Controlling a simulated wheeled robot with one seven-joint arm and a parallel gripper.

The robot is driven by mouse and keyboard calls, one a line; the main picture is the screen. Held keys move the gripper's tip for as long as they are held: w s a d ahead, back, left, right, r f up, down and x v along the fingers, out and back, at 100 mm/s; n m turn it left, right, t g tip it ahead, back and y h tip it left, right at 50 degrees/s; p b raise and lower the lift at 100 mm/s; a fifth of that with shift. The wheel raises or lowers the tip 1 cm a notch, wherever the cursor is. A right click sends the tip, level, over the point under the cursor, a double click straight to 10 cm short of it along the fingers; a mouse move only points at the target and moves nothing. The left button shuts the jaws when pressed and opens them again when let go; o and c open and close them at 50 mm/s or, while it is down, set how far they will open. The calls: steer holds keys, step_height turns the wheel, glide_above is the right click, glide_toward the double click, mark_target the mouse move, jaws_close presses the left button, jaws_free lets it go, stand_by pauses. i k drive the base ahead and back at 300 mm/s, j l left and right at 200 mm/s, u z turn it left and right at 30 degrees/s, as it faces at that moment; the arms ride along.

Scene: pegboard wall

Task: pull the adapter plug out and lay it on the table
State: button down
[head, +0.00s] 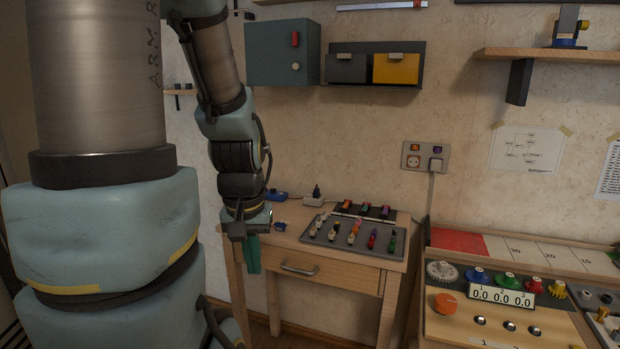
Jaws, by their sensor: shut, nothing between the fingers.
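A small dark plug (316,189) stands upright in a white socket block (314,200) at the back of the wooden table (340,272). It looks like the adapter plug, but it is too small to be sure. A wall panel (425,157) above the table also has a round socket and a pale plug-like piece (435,165) with a cable running down. My gripper (246,236) points down at the table's left front edge, left of and nearer than the socket block. It is shut and empty; its fingertips are hard to make out.
A grey tray (340,242) with several coloured connectors fills the table's right half. A blue block (276,196) and a small blue piece (280,226) lie at its left. A green cloth (253,254) hangs by the front edge. A control console (480,325) stands right.

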mark_target(435, 164)
steer(key=l+u, duration=0.2)
steer(key=u, duration=0.2)
steer(key=k+l+u, duration=0.1)
steer(key=u, duration=0.3)
steer(key=k+l+u, duration=0.1)
steer(key=u, duration=0.25)
steer(key=k+l+u, duration=0.2)
steer(key=k+l, duration=0.25)
steer(key=k+l+u, duration=0.15)
steer(key=k+l, duration=0.25)
steer(key=k+l+u, duration=0.2)
steer(key=k, duration=0.45)
steer(key=l, duration=0.1)
